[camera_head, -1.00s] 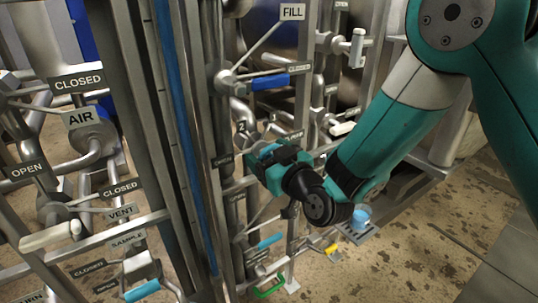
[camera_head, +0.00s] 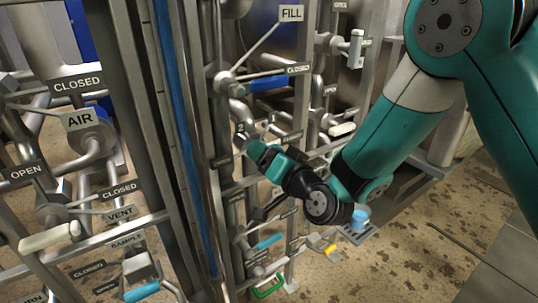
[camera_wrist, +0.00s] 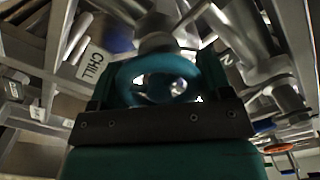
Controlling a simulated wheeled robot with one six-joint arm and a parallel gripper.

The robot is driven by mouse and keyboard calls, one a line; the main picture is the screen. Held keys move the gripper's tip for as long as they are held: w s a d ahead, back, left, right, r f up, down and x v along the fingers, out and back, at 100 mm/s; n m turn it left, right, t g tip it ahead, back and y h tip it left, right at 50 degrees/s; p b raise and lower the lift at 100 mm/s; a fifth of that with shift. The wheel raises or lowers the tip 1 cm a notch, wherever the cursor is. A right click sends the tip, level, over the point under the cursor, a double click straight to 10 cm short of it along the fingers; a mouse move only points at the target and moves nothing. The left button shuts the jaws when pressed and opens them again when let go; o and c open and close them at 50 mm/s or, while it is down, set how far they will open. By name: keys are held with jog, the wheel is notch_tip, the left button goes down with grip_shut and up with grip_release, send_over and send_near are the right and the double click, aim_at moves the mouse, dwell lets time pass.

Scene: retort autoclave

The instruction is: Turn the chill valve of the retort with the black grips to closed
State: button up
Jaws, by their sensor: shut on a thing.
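My gripper (camera_head: 262,155) is among the pipes of the retort frame, below the valve labelled FILL.
The FILL valve's blue grip (camera_head: 268,84) is above my gripper. A pale grip (camera_head: 342,129) is to the right. A steel post with a blue strip (camera_head: 180,120) stands left. A light blue cup (camera_head: 359,218) is low by my arm. Open floor (camera_head: 400,255) is at lower right.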

jog(key=shift+f+m, duration=0.15)
jog(key=shift+m, duration=0.55)
jog(key=o, duration=0.9)
